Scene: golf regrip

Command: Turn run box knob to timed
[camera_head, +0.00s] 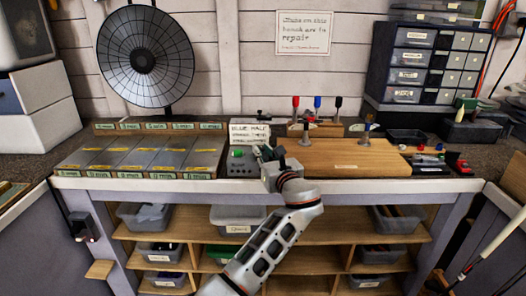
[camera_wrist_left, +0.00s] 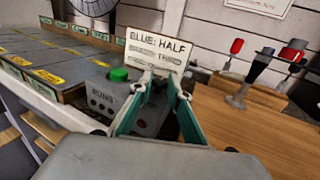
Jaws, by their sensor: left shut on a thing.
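The run box (camera_head: 242,163) is a small grey box on the bench, left of the wooden board. My left gripper (camera_head: 268,157) is at the right part of the box. In the left wrist view its two green-edged fingers (camera_wrist_left: 160,84) close in on a small dark piece at the box, which looks like the knob. The fingers mostly hide the knob, so its setting cannot be read. My right gripper is not in view.
A sign reading "BLUE: HALF" (camera_head: 250,133) stands behind the box. Labelled trays (camera_head: 140,155) lie to the left. A wooden board (camera_head: 345,160) with a clamp-like post (camera_head: 365,135) is to the right, with red, blue and black-handled tools behind.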

